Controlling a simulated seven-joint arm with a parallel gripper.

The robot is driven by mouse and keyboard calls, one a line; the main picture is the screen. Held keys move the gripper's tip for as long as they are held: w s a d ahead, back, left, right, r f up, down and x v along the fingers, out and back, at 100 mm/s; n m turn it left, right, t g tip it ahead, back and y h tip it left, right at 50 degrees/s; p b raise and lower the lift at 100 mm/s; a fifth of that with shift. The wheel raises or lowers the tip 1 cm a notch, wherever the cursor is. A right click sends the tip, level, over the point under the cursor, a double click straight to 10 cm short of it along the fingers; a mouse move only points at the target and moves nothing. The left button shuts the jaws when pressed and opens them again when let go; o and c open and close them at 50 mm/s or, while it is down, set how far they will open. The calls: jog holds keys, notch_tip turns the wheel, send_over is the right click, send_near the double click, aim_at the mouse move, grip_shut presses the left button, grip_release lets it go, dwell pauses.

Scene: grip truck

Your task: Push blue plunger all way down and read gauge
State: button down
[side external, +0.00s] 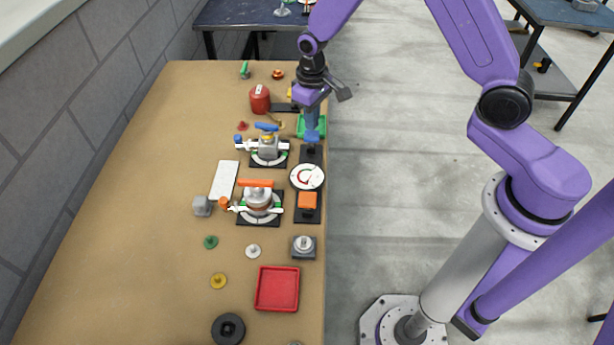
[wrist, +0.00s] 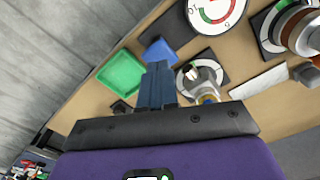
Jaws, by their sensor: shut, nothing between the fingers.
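The blue plunger (side external: 313,138) is a square blue cap at the far end of a black base on the table's right side; it also shows in the wrist view (wrist: 156,48). The white round gauge (side external: 307,177) with red and green bands sits mid-base, partly cut off in the wrist view (wrist: 214,12). Its reading is too small to tell. An orange cap (side external: 307,200) is at the near end. My gripper (side external: 312,131) is shut and empty, fingers pointing down at the blue plunger. I cannot tell whether they touch it.
A green tray (wrist: 121,73) lies beside the plunger, partly hidden by my gripper in the side view. Two valve units, blue-handled (side external: 267,146) and orange-handled (side external: 258,201), stand left of the gauge. A red tray (side external: 278,289) lies nearer. The left table is mostly clear.

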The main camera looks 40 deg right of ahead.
aim_at(312, 135)
jog(key=shift+r, duration=2.2)
jog(key=shift+s+r, duration=0.1)
jog(key=s+d+r+n, duration=0.1)
jog(key=s+r+n, duration=0.2)
jog(key=s, duration=0.7)
jog(key=s+d+r+n, duration=0.1)
jog(key=s+r+n, duration=0.2)
jog(key=s, duration=0.7)
jog(key=s+r+n, duration=0.3)
jog(key=s+r, duration=0.2)
jog(key=s, duration=0.5)
jog(key=shift+s+d+n, duration=0.3)
jog(key=shift+s+d, duration=0.1)
